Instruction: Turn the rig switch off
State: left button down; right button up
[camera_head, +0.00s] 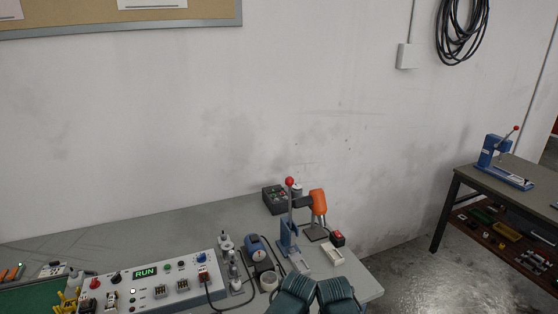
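A white control panel (165,288) lies on the bench at the lower left. Its green display (146,272) reads RUN. It carries a red button (95,284), a black knob (115,278) and several small sockets and lights. A dark box with coloured buttons (275,198) stands at the back. I cannot tell which of these is the rig switch, nor its position.
A blue lever press (289,235), an orange tool (318,203) on a stand and a blue device (257,247) crowd the bench's right half. A second table (510,180) stands right, across open floor.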

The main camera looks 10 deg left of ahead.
aim_at(95, 284)
jog(key=u, duration=1.45)
